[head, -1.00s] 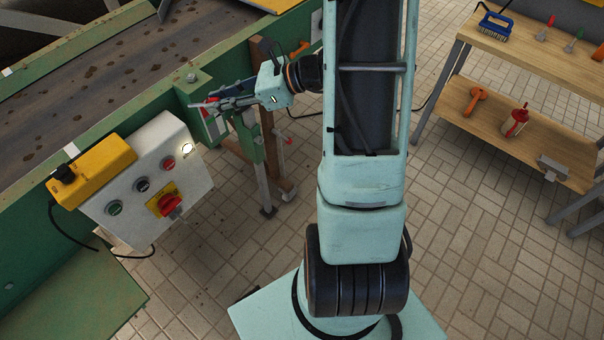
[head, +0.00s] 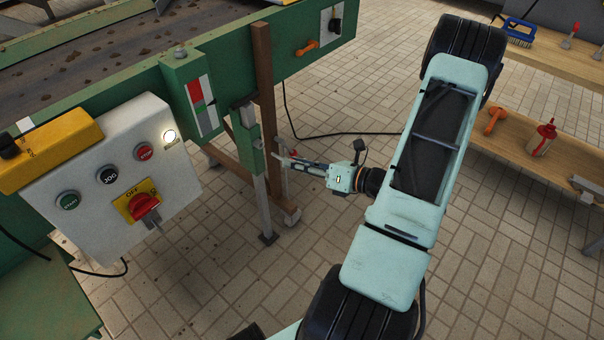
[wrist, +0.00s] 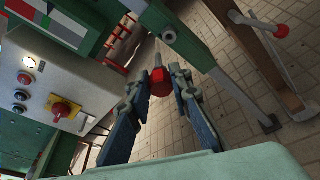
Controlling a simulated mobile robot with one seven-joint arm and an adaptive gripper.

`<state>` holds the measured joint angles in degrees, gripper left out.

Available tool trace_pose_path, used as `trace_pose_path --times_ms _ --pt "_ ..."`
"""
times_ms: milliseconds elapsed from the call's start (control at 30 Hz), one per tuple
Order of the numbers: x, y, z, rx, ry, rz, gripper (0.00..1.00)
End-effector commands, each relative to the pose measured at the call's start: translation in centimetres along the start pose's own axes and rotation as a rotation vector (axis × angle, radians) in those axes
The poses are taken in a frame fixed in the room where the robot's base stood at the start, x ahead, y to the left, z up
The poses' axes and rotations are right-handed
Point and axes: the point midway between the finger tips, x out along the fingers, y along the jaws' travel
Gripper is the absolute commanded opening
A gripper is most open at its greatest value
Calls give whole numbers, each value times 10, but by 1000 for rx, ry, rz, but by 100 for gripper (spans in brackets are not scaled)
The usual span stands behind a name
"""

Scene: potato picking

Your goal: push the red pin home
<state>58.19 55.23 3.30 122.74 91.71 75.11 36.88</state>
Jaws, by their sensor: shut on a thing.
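The red pin has a red head (wrist: 159,82) and a thin grey shaft pointing away from me in the wrist view. My gripper (wrist: 158,84) is shut on the red head. In the head view my gripper (head: 284,160) is just right of the green-and-grey support leg (head: 250,150), and the pin is too small to make out. In the wrist view the leg's green sleeve and grey lower part (wrist: 195,60) run down past the pin. A round spot (wrist: 169,37) shows on the leg, above the shaft's tip. The pin looks apart from the leg, but the depth is unclear.
A wooden post (head: 265,90) stands behind the leg. A red-knobbed lever (wrist: 270,26) sticks out right of the leg. The control box (head: 115,180) with buttons and a red switch is at left. A wooden bench (head: 570,150) is at right. The tiled floor between is open.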

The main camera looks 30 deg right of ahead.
Motion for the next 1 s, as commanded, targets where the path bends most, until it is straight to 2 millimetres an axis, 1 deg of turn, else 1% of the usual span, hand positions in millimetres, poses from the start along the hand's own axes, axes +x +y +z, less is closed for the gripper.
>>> trace_pose_path --times_ms 33,167,600,767,1000 --pt "-3 -8 -7 29 -19 -11 0" --pt "-8 -18 -12 68 -45 -28 0" --pt "-10 -18 -12 73 -49 -29 0" --pt "2 -18 -10 71 -47 -26 0" --pt "24 -19 -3 71 -48 -27 0"
